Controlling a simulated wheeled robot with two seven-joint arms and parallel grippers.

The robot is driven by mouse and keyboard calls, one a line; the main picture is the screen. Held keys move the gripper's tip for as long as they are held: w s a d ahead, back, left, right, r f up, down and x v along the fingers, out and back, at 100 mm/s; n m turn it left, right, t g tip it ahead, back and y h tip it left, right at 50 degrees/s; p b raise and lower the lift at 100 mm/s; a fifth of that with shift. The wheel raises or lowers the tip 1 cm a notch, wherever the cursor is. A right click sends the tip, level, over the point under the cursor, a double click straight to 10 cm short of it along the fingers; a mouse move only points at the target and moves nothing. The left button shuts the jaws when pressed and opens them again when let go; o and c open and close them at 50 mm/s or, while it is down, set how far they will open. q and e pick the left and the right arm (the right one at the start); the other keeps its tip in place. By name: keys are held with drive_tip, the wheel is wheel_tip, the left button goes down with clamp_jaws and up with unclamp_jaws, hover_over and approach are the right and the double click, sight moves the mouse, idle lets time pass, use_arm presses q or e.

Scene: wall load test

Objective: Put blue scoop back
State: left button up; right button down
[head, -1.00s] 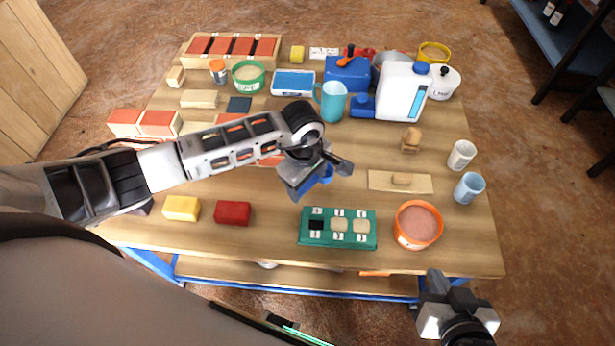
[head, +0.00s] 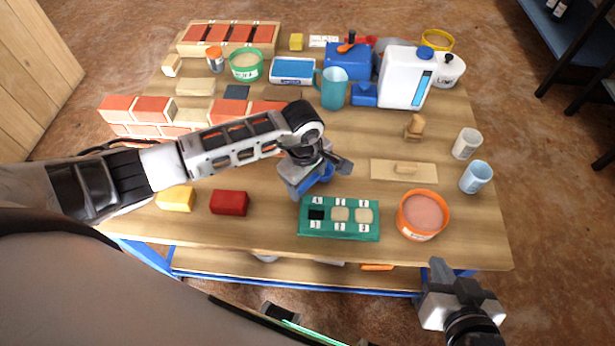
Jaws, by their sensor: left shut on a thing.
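My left gripper (head: 318,175) is over the middle of the table, shut on the blue scoop (head: 321,180). Only part of the scoop's blue body shows below the jaws; the gripper hides the rest. The scoop is just behind a green tray (head: 310,232) with numbered slots, one dark and two holding pale pieces. I cannot tell whether the scoop touches the table. My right gripper (head: 458,283) is off the table's front edge at the lower right, apart from everything; whether its jaws are open is unclear.
An orange tub (head: 421,213), a wooden float (head: 404,172) and two cups (head: 466,143) (head: 476,177) are on the right. A blue jug (head: 333,88), blue box (head: 347,60) and white canister (head: 405,78) stand behind. Red bricks (head: 152,108) and yellow (head: 176,198) and red (head: 229,202) blocks lie left.

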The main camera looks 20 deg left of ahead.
use_arm(q)
drive_tip(key=shift+f+b, duration=0.35)
drive_tip(key=shift+f, duration=0.05)
drive_tip(key=o, duration=1)
drive_tip(key=shift+o, duration=1)
drive_tip(key=shift+r, duration=0.1)
drive_tip(key=shift+r+p, duration=2.6)
drive_tip(key=shift+r, duration=0.85)
